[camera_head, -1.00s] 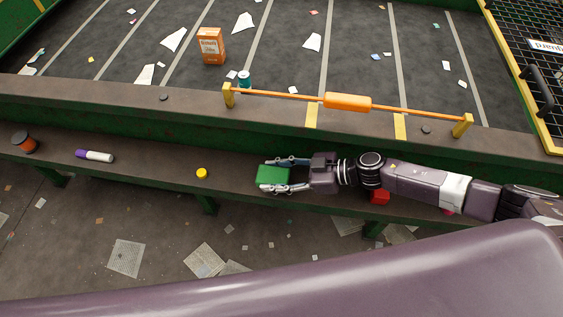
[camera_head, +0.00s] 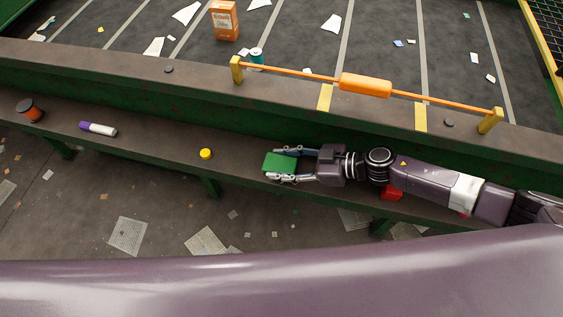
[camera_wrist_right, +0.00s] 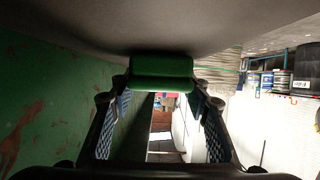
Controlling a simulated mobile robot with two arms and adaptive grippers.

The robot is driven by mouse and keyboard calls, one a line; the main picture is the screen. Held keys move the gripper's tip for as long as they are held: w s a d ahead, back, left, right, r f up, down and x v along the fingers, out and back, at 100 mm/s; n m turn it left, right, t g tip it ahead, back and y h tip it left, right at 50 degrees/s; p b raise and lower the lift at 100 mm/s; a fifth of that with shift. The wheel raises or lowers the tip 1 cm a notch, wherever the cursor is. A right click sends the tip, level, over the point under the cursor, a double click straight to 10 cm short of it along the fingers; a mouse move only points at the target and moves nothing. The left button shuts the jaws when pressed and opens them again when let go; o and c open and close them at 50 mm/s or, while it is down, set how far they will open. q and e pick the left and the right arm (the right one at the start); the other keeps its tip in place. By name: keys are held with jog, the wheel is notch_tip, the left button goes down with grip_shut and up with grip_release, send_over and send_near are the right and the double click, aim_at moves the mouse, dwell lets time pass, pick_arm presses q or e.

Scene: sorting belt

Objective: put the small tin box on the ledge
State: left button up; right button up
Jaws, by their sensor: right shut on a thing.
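The small tin box is green (camera_head: 280,162) and lies between the fingertips of my right gripper (camera_head: 284,164), which is shut on it from both sides. The box is over the brown ledge (camera_head: 145,142), near its front edge. In the right wrist view the box (camera_wrist_right: 162,72) shows between the two fingertips (camera_wrist_right: 161,88), close against the dark ledge surface (camera_wrist_right: 160,25). I cannot tell whether it touches that surface. My left gripper is not in view.
On the ledge are an orange-and-black spool (camera_head: 30,110), a purple-and-white marker (camera_head: 98,129), a yellow cap (camera_head: 205,154) and a red block (camera_head: 391,194) beside my right arm. An orange bar (camera_head: 365,85) stands on the rim behind. The ledge left of the box is mostly clear.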

jog(key=o, duration=1.2)
jog(key=shift+d+f, duration=0.1)
jog(key=shift+f, duration=0.05)
jog(key=shift+c, duration=0.2)
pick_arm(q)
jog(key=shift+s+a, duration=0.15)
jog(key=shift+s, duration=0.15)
pick_arm(e)
jog(key=shift+d+r, duration=0.1)
jog(key=shift+r, duration=0.2)
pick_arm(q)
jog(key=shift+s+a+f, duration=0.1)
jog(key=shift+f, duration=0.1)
pick_arm(e)
jog(key=v, duration=0.7)
jog(key=shift+d, duration=0.1)
